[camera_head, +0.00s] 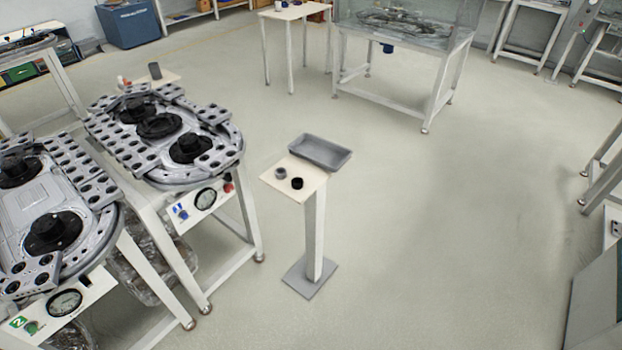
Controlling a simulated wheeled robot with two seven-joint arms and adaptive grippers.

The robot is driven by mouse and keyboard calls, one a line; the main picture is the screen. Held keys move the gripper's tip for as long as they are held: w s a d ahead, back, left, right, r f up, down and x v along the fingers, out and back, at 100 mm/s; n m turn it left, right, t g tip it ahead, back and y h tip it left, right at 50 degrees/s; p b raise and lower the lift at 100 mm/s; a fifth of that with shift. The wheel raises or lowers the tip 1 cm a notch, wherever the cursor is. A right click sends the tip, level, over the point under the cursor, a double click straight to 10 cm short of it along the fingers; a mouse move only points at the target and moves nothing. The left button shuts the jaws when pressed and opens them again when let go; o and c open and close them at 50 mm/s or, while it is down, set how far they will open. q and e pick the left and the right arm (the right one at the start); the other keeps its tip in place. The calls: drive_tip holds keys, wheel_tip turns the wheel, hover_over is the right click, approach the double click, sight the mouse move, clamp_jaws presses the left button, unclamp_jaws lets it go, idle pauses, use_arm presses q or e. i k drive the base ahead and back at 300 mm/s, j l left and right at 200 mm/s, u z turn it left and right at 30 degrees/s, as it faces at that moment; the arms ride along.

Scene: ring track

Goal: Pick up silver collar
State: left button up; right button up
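A small silver-grey collar (281,173) stands on the pale top of a small pedestal table (309,177) near the middle of the view. A black collar (297,183) stands just to its right, a little nearer to me. A grey rectangular tray (320,153) sits at the back right of the same top. Neither of my grippers shows in the view.
Two ring-track stations (168,135) with metal frames stand to the left, one with a gauge panel (205,199) facing the pedestal. A glass-walled table (404,40) and a white table (295,14) stand behind. The floor (450,220) right of the pedestal is clear.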

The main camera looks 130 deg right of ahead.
sight(281, 173)
drive_tip(key=z, duration=4.1)
drive_tip(key=i+l, duration=0.35)
drive_tip(key=i+l+u, duration=0.4)
drive_tip(key=l, duration=0.2)
drive_tip(key=i+l+u, duration=0.2)
drive_tip(key=l+u, duration=0.2)
drive_tip(key=l, duration=0.25)
